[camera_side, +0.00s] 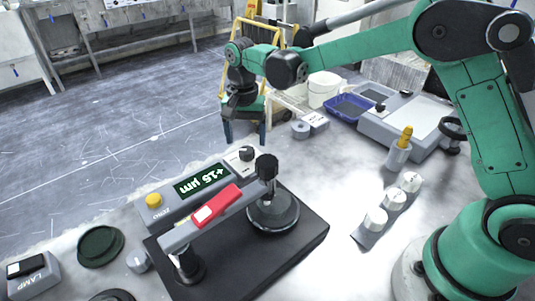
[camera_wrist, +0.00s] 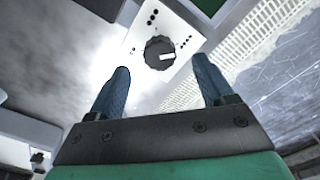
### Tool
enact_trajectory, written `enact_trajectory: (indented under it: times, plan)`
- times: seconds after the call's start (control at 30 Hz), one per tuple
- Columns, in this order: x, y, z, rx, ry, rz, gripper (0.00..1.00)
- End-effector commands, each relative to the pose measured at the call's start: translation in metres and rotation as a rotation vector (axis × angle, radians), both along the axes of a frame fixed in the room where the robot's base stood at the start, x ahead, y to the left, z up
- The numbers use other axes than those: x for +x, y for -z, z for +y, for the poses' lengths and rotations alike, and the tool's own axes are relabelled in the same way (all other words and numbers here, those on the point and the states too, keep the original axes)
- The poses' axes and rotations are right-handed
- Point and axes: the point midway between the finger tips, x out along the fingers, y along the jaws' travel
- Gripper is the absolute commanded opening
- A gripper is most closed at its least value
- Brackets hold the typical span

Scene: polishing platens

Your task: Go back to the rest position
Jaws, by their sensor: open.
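My gripper (camera_side: 244,136) hangs in the air above the back part of the workbench in the side view, with its fingers pointing down. Its two blue fingers are apart with nothing between them. In the wrist view my gripper (camera_wrist: 160,88) also shows open and empty. Beyond the fingertips is a light panel with a black knob (camera_wrist: 159,53), apart from the fingers. In the side view a black knob (camera_side: 246,153) sits on the light panel at the right end of the display unit, below my gripper.
A black base (camera_side: 300,245) carries a gauge arm with a red block (camera_side: 217,205). The display (camera_side: 202,181) reads "+15 µm". White knobbed pieces (camera_side: 393,199), a cup with a yellow tool (camera_side: 397,156), a blue tray (camera_side: 349,107) and a white bucket (camera_side: 323,88) stand rightward.

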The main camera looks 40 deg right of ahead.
Motion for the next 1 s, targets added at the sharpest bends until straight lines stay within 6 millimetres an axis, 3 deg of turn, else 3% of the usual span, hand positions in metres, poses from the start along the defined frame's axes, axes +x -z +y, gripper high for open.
enact_trajectory:
  times: [0.13,0.5,0.63,0.83,1.0]
  plan:
    - [0.0,-0.015,0.0,0.0,0.0,0.0,0.75]
    - [-0.001,-0.02,0.0,0.001,-0.004,-0.004,0.75]
    - [-0.008,-0.033,-0.005,0.003,-0.049,-0.04,0.75]
    - [-0.041,-0.07,-0.021,-0.004,-0.227,-0.183,0.75]
    - [-0.079,-0.089,-0.035,-0.046,-0.401,-0.321,0.75]
